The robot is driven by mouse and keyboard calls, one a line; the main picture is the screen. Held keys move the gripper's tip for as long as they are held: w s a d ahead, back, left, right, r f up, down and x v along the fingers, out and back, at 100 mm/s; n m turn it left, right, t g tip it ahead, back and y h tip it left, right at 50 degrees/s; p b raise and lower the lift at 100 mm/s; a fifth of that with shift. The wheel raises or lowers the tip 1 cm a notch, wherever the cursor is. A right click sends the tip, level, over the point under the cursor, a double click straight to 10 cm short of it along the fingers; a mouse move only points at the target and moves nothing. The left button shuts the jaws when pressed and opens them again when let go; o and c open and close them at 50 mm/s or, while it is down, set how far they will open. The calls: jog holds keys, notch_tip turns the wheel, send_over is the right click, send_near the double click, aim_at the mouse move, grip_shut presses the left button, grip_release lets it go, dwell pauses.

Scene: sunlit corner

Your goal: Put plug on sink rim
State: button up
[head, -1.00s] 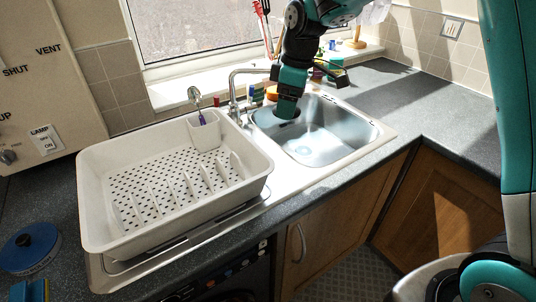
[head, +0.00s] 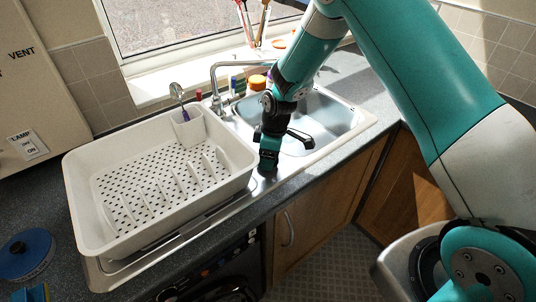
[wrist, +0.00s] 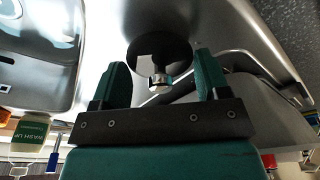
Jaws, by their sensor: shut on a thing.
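The plug (wrist: 148,54), a dark round disc with a metal knob, shows between the fingers of my gripper (wrist: 160,74) in the wrist view. In the head view my gripper (head: 267,170) points down, low over the steel sink rim (head: 372,120), between the dish rack and the basin. The plug is mostly hidden there by the fingers. I cannot tell whether it touches the steel. The sink basin (head: 325,120) lies to the right of the gripper.
A tap (head: 214,85) rises behind the gripper. Jars and bottles stand behind the sink. A wash-up bottle (wrist: 30,137) shows in the wrist view.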

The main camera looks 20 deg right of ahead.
jog(key=shift+f, duration=0.6)
jog(key=shift+f, duration=0.1)
jog(key=o, duration=0.9)
jog(key=shift+o, duration=0.2)
jog(key=s+r+m+b, duration=0.1)
jog(key=s+r+b, duration=0.3)
jog(key=r, duration=1.3)
jog(key=s+a+r+m+y, duration=0.1)
jog(key=s+r, duration=0.3)
jog(key=s, duration=0.8)
jog(key=s+a+r+m+y, duration=0.1)
jog(key=s+a+r+m, duration=0.2)
jog(key=s, duration=1)
jog(key=shift+s+a+r+m+g+y+p, duration=0.3)
jog(key=shift+a+r+g, duration=0.15)
jog(key=shift+r, duration=0.5)
